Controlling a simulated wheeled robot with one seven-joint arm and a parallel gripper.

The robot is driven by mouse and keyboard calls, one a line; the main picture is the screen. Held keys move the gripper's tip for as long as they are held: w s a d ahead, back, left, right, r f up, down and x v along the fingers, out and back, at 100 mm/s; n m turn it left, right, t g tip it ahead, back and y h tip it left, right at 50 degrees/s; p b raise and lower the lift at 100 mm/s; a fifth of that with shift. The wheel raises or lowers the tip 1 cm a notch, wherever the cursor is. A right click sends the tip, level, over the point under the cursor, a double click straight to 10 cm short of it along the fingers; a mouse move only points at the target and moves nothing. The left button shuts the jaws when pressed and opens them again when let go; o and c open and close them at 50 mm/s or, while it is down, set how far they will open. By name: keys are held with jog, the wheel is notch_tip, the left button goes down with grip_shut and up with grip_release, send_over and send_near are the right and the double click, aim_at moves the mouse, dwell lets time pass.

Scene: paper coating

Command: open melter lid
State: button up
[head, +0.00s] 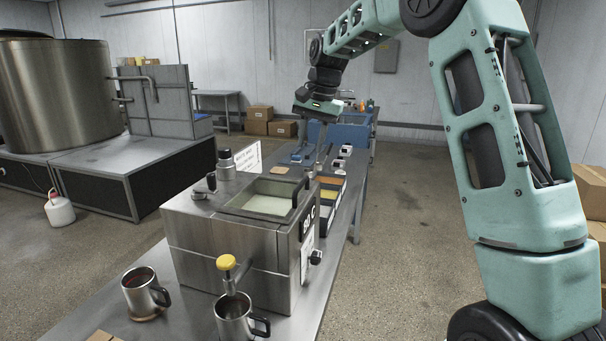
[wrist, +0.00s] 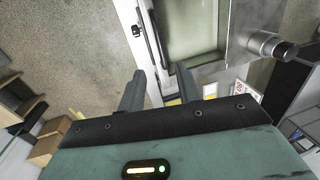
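The melter (head: 225,250) is a stainless steel box on the bench, also partly in view in the wrist view (wrist: 225,70). Its lid (head: 262,204) lies flat on top, with a pale window and a black handle (head: 301,191) upright at its right side. The lid window also shows at the top of the wrist view (wrist: 190,25). My gripper (head: 314,166) points down behind the melter's far right corner, apart from the handle. In the wrist view its two fingers (wrist: 159,72) are spread with nothing between them.
Two steel mugs (head: 146,291) (head: 235,318) stand at the melter's front, one below the yellow-knobbed tap (head: 227,263). A metal cylinder (head: 227,164) stands at its back left. A tray of colored compartments (head: 330,194) lies behind it.

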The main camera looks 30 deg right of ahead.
aim_at(302, 183)
jog(key=f, duration=0.3)
jog(key=w+a+f+p, duration=0.1)
jog(key=f, duration=0.3)
jog(key=f+p, duration=0.1)
jog(key=f, duration=0.2)
jog(key=shift+w+a+f, duration=0.15)
jog(key=shift+w+f, duration=0.1)
jog(key=shift+w, duration=0.05)
grip_shut()
